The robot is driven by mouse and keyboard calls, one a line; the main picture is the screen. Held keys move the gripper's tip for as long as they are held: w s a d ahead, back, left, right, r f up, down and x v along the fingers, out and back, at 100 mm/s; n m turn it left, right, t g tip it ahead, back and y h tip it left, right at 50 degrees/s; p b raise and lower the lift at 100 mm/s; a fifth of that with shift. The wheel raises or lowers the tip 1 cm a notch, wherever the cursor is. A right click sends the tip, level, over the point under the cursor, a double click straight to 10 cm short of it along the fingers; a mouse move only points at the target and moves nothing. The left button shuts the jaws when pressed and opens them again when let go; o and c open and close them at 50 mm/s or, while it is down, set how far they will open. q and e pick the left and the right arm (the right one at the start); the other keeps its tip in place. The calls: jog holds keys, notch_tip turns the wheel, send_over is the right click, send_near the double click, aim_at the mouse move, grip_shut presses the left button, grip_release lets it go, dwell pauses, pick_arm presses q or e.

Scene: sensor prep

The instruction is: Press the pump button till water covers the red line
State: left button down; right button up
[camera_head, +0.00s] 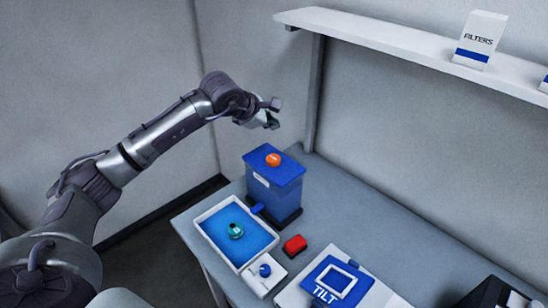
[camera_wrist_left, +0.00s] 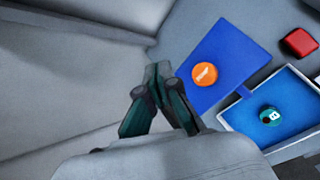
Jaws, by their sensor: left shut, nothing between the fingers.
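The pump is a blue box (camera_head: 272,190) on the table with an orange button (camera_head: 274,159) on its top. The button also shows in the left wrist view (camera_wrist_left: 205,74). A white-rimmed tray (camera_head: 207,214) holding blue water (camera_head: 247,238) stands in front of the pump, with a small teal round piece (camera_head: 236,231) in it. I cannot make out a red line in the tray. My left gripper (camera_head: 273,115) is shut and empty, above and behind the pump, apart from the button. Its closed fingers show in the left wrist view (camera_wrist_left: 158,75). My right gripper is not in view.
A red block (camera_head: 295,244) lies right of the tray. A white piece with a blue knob (camera_head: 265,270) adjoins the tray. A board marked TILT (camera_head: 335,285) lies at the front. A shelf (camera_head: 390,45) with a FILTERS box (camera_head: 481,40) hangs above the table.

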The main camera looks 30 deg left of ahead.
aim_at(272, 159)
pick_arm(q)
notch_tip(272, 159, down, 8)
jog(key=b, duration=0.4)
jog(key=shift+w+b, duration=0.1)
jog(key=shift+b, duration=0.2)
jog(key=shift+f+b, duration=0.5)
jog(key=shift+f, duration=0.05)
jog(key=shift+r, duration=0.1)
dwell(0.4)
jog(key=shift+f+b, duration=0.45)
jog(key=shift+b, duration=0.15)
